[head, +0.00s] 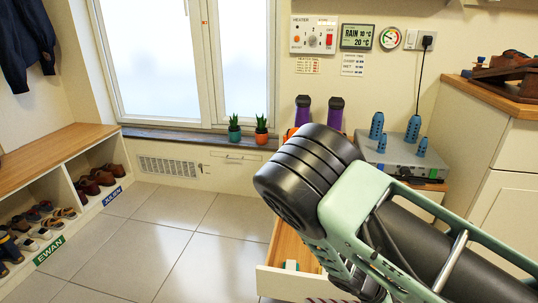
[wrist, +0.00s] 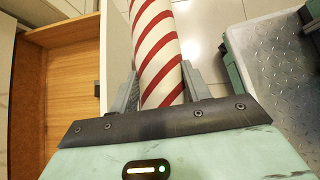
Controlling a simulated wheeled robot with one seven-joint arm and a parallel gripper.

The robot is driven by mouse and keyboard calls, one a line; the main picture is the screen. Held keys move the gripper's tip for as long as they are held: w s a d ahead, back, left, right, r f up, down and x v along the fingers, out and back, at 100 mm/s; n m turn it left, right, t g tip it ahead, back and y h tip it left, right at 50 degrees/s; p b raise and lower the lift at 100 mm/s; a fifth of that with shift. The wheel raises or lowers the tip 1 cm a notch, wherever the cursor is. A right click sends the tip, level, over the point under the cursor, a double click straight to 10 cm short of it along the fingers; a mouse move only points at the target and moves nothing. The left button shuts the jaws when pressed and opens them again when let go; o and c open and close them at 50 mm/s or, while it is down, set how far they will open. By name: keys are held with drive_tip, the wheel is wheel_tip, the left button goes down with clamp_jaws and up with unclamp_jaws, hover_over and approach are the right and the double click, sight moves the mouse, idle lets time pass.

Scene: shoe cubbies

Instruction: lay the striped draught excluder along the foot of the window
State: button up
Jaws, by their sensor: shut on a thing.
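The red-and-white striped draught excluder (wrist: 156,40) runs up the middle of the wrist view, between the two grey fingers of my gripper (wrist: 160,82). The gripper is shut on it, and its far end is out of the picture. In the head view my arm hides the gripper; only a sliver of stripes shows at the bottom edge. The window (head: 160,60) is at the back left in the head view, with a dark sill (head: 190,138) along its foot. The gripper is well short of the window.
Two potted plants (head: 261,138) (head: 234,134) stand on the sill's right part. An open wooden drawer (head: 282,262) juts out below my arm; its inside also shows in the wrist view (wrist: 70,85). A shoe bench (head: 50,158) lines the left. Tiled floor (head: 170,220) is clear between.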

drive_tip(key=w+d+f+n+t+y+b, duration=0.1)
drive_tip(key=w+d+f+n+t+b, duration=0.1)
drive_tip(key=w+n+t, duration=0.15)
drive_tip(key=w+d+f+n+t+b, duration=0.2)
drive_tip(key=w+d+n+t, duration=0.1)
drive_tip(key=w+n, duration=0.2)
drive_tip(key=w+a+r+n+t+y+b, duration=0.5)
drive_tip(key=n+y, duration=0.3)
drive_tip(key=n, duration=0.3)
wheel_tip(320, 180, up, 37)
drive_tip(key=g+p, duration=0.2)
drive_tip(key=p, duration=3.6)
drive_tip(key=shift+t, duration=0.25)
drive_tip(key=s, duration=0.1)
drive_tip(key=s+r, duration=0.1)
drive_tip(key=s+d+r, duration=0.1)
drive_tip(key=shift+s, duration=0.4)
